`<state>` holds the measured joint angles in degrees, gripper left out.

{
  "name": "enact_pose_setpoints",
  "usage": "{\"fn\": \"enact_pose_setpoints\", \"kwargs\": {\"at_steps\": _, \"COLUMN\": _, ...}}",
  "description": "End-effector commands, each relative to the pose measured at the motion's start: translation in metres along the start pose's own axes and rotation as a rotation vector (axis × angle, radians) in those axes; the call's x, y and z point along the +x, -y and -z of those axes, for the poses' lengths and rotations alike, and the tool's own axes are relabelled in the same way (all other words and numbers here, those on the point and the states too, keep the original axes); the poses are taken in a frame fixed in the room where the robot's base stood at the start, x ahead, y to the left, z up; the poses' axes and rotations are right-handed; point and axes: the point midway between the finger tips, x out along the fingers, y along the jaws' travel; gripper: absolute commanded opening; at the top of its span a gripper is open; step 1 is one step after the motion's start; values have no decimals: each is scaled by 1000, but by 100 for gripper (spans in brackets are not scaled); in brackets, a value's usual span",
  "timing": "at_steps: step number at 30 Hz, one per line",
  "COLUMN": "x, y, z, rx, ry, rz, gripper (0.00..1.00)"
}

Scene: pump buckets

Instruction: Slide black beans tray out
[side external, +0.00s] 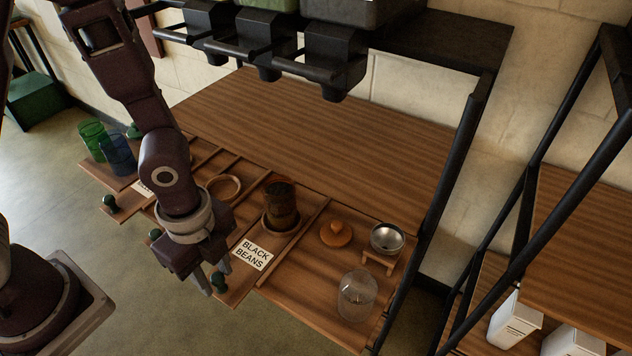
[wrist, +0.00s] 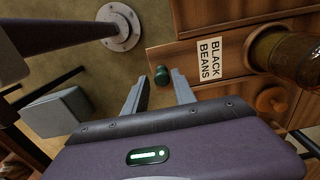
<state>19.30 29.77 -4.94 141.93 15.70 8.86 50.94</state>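The black beans tray (side external: 236,287) is a narrow wooden tray at the table's front edge, with a white "BLACK BEANS" label (side external: 252,253) and a dark green round knob (side external: 218,283) at its front end. A dark jar (side external: 281,208) stands farther back on it. My gripper (side external: 213,279) is open and points down at the knob. In the wrist view, the knob (wrist: 162,75) lies between the tips of my gripper (wrist: 160,82), with a gap to each finger. The label (wrist: 209,58) and jar (wrist: 285,52) lie to the right there.
Neighbouring trays line the table front; one to the left holds green (side external: 92,138) and blue (side external: 117,155) glasses. Right of the tray are a wooden lid (side external: 336,233), a metal bowl (side external: 387,238) and a clear glass (side external: 357,296). Black dispensers (side external: 335,55) hang above. Floor in front is open.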

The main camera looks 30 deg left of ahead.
Motion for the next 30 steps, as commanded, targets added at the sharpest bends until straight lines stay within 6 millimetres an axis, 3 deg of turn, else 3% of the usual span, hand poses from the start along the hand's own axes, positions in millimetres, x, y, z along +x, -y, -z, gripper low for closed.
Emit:
{"fn": "enact_pose_setpoints", "kwargs": {"at_steps": 12, "x": -54, "y": 1, "z": 0, "rx": -3, "ry": -1, "rz": 6, "gripper": 32}}
{"fn": "enact_pose_setpoints", "kwargs": {"at_steps": 26, "x": -60, "y": 0, "z": 0, "rx": -2, "ry": 0, "rz": 3, "gripper": 32}}
{"fn": "enact_pose_setpoints", "kwargs": {"at_steps": 28, "x": -68, "y": 3, "z": -4, "rx": -45, "ry": 2, "rz": 23, "gripper": 32}}
{"fn": "enact_pose_setpoints", "kwargs": {"at_steps": 30, "x": -89, "y": 8, "z": -16, "rx": -185, "ry": 6, "rz": 79, "gripper": 32}}
